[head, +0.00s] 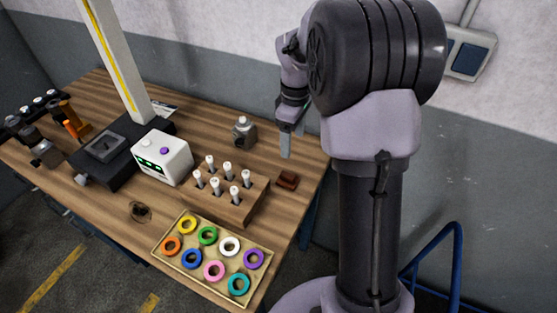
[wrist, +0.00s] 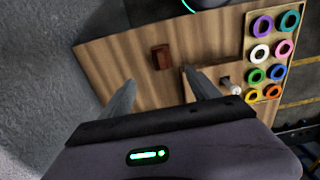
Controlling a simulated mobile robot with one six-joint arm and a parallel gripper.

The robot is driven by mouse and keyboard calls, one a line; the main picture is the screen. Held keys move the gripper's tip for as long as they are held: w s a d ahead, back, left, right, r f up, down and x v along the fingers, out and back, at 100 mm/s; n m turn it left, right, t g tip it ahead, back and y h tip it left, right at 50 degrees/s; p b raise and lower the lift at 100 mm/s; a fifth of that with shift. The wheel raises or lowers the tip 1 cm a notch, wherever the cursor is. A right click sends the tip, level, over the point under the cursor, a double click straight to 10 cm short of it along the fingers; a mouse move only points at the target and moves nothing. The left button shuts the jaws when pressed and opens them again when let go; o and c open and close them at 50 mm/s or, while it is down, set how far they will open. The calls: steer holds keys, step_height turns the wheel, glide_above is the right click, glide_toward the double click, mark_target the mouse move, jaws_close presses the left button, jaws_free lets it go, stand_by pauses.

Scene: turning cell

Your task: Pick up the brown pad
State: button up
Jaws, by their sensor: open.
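The brown pad (head: 288,180) is a small dark reddish-brown block lying on the wooden table, near its right edge and just right of the wooden rack. In the wrist view the brown pad (wrist: 162,57) lies beyond my fingertips, roughly ahead of the gap between them. My gripper (head: 286,145) is above the table behind the pad, pointing down, with nothing held. In the wrist view my gripper (wrist: 160,88) shows two separated fingers, open and empty, apart from the pad.
A wooden rack (head: 232,207) with several white-topped pins stands close beside the pad. A tray (head: 169,258) of coloured rings sits at the table's front. A white box (head: 163,157) and a small grey device (head: 243,132) stand further left. A wall rises behind the table.

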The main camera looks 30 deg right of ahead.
steer(key=b, duration=0.4)
glide_toward(288, 175)
steer(key=f, duration=0.5)
steer(key=shift+s+d, duration=0.15)
steer(key=shift+d, duration=0.15)
steer(key=f+b, duration=0.1)
steer(key=f, duration=0.2)
steer(key=f+b, duration=0.1)
steer(key=f, duration=0.1)
steer(key=shift+w+a+f+b, duration=0.25)
steer(key=shift+b, duration=0.1)
steer(key=shift+r, duration=0.15)
steer(key=shift+c, duration=0.9)
steer(key=c, duration=1.3)
step_height(288, 175, up, 10)
steer(key=p, duration=0.4)
